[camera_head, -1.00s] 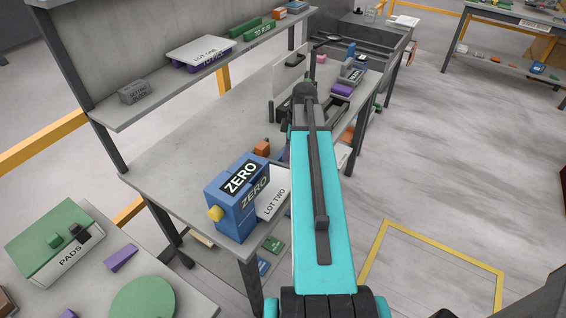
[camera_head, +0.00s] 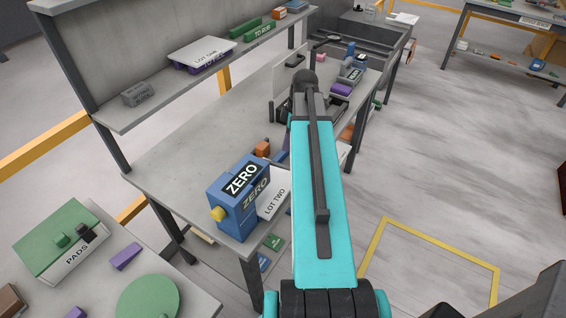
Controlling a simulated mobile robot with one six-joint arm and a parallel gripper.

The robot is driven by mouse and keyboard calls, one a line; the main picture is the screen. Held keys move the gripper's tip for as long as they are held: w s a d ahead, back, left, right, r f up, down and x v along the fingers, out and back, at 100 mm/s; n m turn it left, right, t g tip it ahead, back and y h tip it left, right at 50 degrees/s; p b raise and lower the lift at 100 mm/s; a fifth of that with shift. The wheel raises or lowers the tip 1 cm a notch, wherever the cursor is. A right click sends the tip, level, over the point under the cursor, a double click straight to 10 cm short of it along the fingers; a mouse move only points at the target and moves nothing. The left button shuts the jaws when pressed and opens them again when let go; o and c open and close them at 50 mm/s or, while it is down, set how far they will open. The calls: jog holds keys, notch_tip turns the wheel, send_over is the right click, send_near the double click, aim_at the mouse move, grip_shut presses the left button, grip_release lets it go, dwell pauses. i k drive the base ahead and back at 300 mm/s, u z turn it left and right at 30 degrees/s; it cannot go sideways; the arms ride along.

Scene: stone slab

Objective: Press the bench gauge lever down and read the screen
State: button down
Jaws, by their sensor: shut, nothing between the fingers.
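I cannot make out for sure which thing is the bench gauge, and no lever or lit screen is clear. A blue box marked ZERO (camera_head: 226,212), with a yellow knob (camera_head: 217,214) on its left side, stands upright at the near end of the grey workbench (camera_head: 190,150). My teal arm reaches over the bench's right side, and its dark far joint is near the bench's far half. My gripper is hidden beyond the arm. A grey upright panel (camera_head: 290,85) and dark parts (camera_head: 338,106) beside the arm are partly covered.
A LOT TWO card (camera_head: 275,192) and an orange block (camera_head: 262,148) are beside the blue box. A shelf (camera_head: 150,103) with LOT ONE and several blocks overhangs the bench's left. A side table with a PADS box (camera_head: 62,245) is near left. The floor to the right is open.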

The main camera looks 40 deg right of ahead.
aim_at(282, 166)
jog(key=k, duration=1)
